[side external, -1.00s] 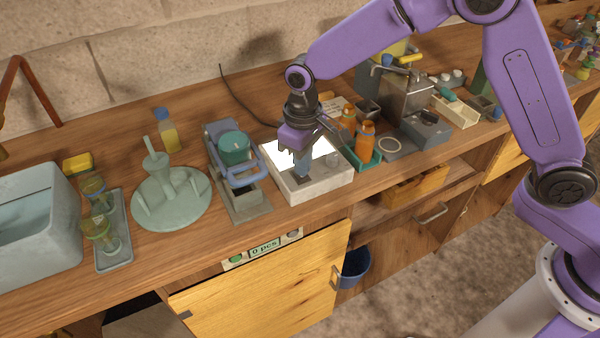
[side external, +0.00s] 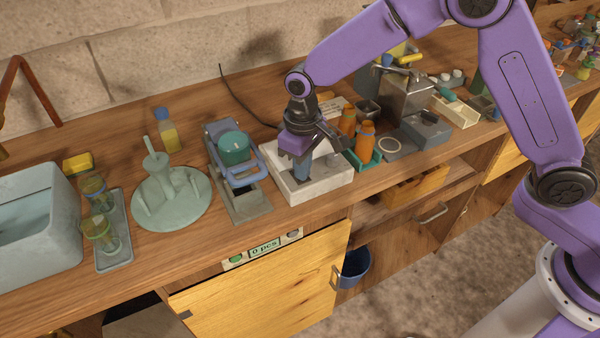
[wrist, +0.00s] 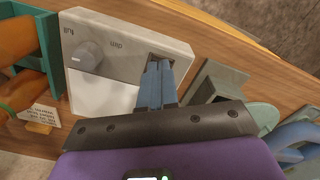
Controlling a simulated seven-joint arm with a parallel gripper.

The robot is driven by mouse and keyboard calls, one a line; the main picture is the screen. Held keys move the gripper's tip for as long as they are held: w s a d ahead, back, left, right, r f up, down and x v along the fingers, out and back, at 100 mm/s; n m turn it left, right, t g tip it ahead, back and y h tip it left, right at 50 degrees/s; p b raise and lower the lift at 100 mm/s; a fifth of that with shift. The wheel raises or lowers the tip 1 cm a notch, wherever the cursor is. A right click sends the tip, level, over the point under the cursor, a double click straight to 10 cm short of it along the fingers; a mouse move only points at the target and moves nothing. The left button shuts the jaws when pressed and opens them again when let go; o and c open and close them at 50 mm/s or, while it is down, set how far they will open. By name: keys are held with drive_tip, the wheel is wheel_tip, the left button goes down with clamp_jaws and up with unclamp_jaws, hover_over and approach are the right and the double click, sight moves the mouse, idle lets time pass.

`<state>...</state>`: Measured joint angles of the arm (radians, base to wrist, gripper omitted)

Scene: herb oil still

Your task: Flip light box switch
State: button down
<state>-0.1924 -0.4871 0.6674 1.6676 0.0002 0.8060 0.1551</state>
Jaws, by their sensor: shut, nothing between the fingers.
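The light box (side external: 325,184) is a low white box on the wooden counter, with a pale panel (wrist: 105,95) that is not glowing. In the wrist view it has a grey round knob (wrist: 88,55) beside small lettering. My gripper (side external: 301,174) is shut and empty, pointing down at the front left part of the box. In the wrist view my blue fingertips (wrist: 157,66) are together over a dark recess (wrist: 154,57) at the box's corner. The fingers hide the switch there, and I cannot tell whether they touch it.
A grey press with a blue handle (side external: 245,178) stands close on the left. Orange bottles (side external: 364,141) in a green tray (side external: 365,163) stand close on the right. A pale green round stand (side external: 171,198) is further left. The counter's front edge runs just before the box.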

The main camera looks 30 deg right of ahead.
drive_tip(key=shift+r, duration=3.4)
drive_tip(key=shift+s+r, duration=0.1)
drive_tip(key=s+d+r+n, duration=0.1)
drive_tip(key=s+d+n, duration=0.2)
drive_tip(key=s+d, duration=0.8)
drive_tip(key=s+d+r+n, duration=0.2)
drive_tip(key=s+d+n, duration=0.1)
drive_tip(key=s+d, duration=0.9)
drive_tip(key=s, duration=0.5)
drive_tip(key=shift+s+r+n, duration=0.25)
drive_tip(key=shift+s+n, duration=0.05)
drive_tip(key=shift+s, duration=0.05)
drive_tip(key=shift+d, duration=0.1)
